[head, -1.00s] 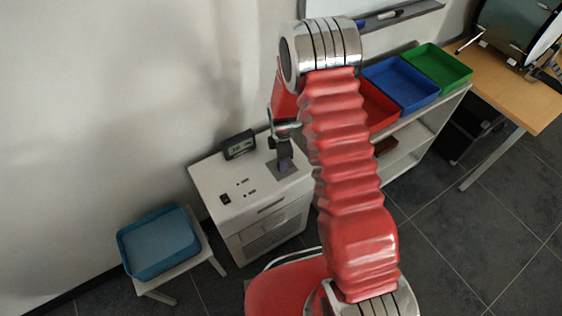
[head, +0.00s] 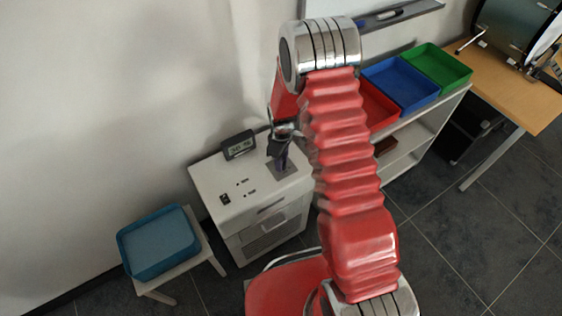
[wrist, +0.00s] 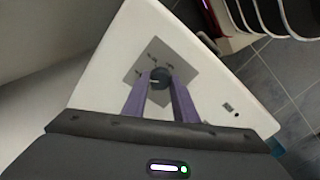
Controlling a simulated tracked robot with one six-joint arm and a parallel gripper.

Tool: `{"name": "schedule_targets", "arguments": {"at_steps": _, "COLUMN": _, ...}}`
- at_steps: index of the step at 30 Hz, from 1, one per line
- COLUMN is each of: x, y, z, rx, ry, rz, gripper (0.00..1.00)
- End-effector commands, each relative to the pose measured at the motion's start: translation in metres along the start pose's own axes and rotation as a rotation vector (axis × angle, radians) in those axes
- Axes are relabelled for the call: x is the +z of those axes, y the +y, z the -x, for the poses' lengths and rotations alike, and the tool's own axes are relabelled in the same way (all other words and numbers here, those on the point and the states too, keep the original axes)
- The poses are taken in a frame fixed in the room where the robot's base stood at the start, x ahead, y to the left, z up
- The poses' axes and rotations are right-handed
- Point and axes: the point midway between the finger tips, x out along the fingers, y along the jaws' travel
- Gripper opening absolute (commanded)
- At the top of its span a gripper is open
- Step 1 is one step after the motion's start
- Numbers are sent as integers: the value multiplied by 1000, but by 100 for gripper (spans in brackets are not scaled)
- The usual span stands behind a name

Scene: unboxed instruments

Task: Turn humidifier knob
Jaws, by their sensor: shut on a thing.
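The humidifier (head: 235,200) is a white cabinet by the wall, with a grey square plate on its top. In the wrist view its white top (wrist: 205,55) fills the middle. The dark round knob (wrist: 159,78) sits on the grey plate (wrist: 145,50), with small marks around it. My gripper (wrist: 159,85) has its two purple fingers on either side of the knob, shut on it. In the head view my gripper (head: 282,162) points down at the plate, and the knob is hidden there.
A small display (head: 239,146) stands at the back of the humidifier top. A blue bin (head: 158,243) on a white stool is to the left. Red, blue (head: 401,84) and green (head: 437,67) trays lie on a shelf (head: 425,118) to the right, beside a wooden table (head: 530,103).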

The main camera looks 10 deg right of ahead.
Motion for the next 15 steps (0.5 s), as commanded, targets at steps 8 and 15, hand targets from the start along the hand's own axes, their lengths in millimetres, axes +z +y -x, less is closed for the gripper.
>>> {"name": "schedule_targets", "arguments": {"at_steps": 8, "x": 2, "y": 0, "z": 0, "rx": -2, "ry": -3, "rz": -14, "gripper": 3}}
{"name": "schedule_targets", "arguments": {"at_steps": 15, "x": 2, "y": 0, "z": 0, "rx": -3, "ry": -4, "rz": -13, "gripper": 30}}
